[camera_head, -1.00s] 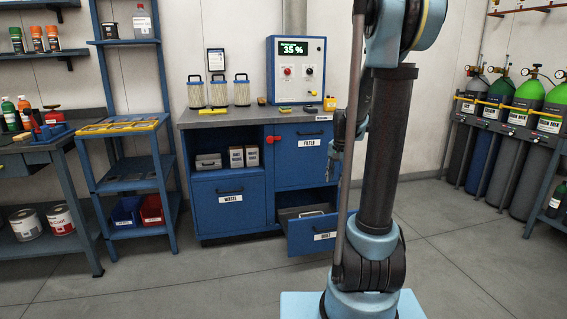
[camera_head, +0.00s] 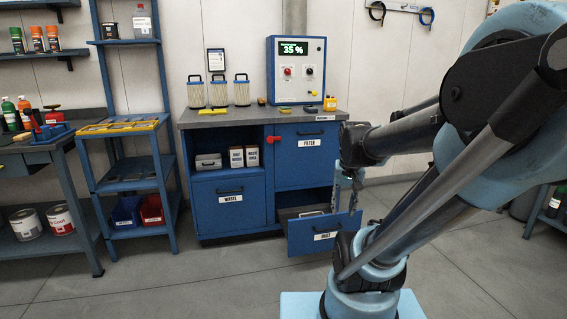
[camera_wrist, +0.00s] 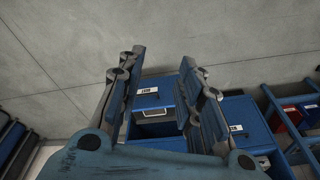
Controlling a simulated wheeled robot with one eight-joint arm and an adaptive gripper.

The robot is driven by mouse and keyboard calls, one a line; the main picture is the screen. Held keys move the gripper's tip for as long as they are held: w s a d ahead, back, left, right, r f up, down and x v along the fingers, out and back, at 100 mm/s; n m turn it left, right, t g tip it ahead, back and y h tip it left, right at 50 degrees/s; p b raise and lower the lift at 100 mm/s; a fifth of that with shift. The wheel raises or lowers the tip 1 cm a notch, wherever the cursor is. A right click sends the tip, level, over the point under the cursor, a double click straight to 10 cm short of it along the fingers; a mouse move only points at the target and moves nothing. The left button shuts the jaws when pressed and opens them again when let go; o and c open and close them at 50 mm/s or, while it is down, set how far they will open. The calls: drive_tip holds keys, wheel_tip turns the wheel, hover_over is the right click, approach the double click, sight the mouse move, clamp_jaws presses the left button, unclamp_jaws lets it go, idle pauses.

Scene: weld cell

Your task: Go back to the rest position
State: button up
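My gripper (camera_head: 346,208) hangs below my bent arm, in front of the blue cabinet (camera_head: 228,200) in the head view. In the wrist view my gripper (camera_wrist: 163,58) has its two fingers well apart, with nothing held between them. The lower right drawer (camera_head: 325,234) of the cabinet is pulled open. It also shows beyond the fingers in the wrist view (camera_wrist: 160,144). A pale grey item (camera_wrist: 152,113) shows inside the drawer; what it is cannot be told. My arm hides part of the cabinet's right side.
The filter door (camera_head: 300,160) and waste door (camera_head: 229,203) are shut. Canister filters (camera_head: 219,92) and a control box reading 35 % (camera_head: 297,70) stand on the cabinet top. A blue shelf rack (camera_head: 128,173) stands to the left. Open floor lies in front.

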drive_tip(key=s+f+n, duration=0.2)
drive_tip(key=s+f, duration=0.2)
drive_tip(key=s, duration=0.4)
drive_tip(key=shift+s+f, duration=0.2)
drive_tip(key=shift+f, duration=0.2)
drive_tip(key=shift+w+f, duration=0.2)
drive_tip(key=shift+w, duration=0.25)
